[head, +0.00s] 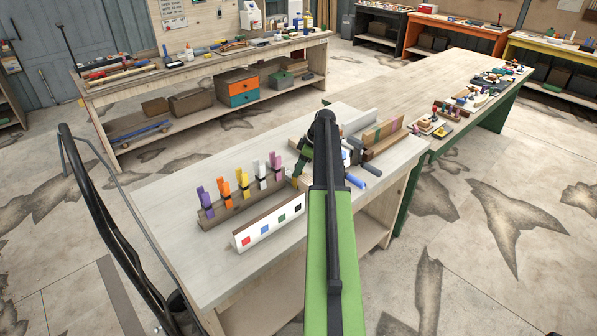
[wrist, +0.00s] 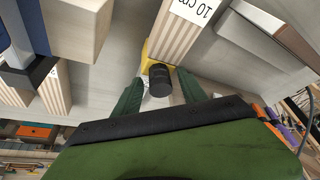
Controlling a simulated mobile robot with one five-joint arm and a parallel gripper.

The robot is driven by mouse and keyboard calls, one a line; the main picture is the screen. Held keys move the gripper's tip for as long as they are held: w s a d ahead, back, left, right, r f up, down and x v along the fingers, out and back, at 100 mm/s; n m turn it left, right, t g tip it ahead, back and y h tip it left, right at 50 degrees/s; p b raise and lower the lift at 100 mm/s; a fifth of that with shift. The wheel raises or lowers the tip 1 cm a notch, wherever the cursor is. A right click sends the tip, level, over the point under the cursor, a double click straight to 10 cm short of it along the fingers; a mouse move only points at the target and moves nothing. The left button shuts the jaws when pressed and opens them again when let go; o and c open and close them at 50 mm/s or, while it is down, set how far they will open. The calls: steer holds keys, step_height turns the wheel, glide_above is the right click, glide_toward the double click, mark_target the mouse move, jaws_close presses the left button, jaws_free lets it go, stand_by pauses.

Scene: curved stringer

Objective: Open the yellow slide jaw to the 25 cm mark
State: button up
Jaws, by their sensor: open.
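In the wrist view, the yellow slide jaw (wrist: 152,50) sits at the end of a striped wooden bar marked "10 cm" (wrist: 178,32). A black round knob (wrist: 160,82) stands out from the jaw towards the camera. My gripper (wrist: 159,86) is open, with one green finger on each side of the knob. I cannot tell whether either finger touches it. In the head view, my gripper (head: 298,172) is low over the near workbench, partly hidden by my arm. The slide jaw cannot be made out there, and no 25 cm mark is readable.
On the near workbench (head: 165,205), a wooden rack (head: 232,209) with coloured pegs and a white block with coloured squares (head: 268,228) stand left of my arm. Wooden blocks (head: 385,142) and blue-handled tools (head: 355,181) crowd the right. The bench's left end is clear.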

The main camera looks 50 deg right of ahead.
steer(key=shift+c, duration=0.2)
jaws_close()
stand_by(1.1)
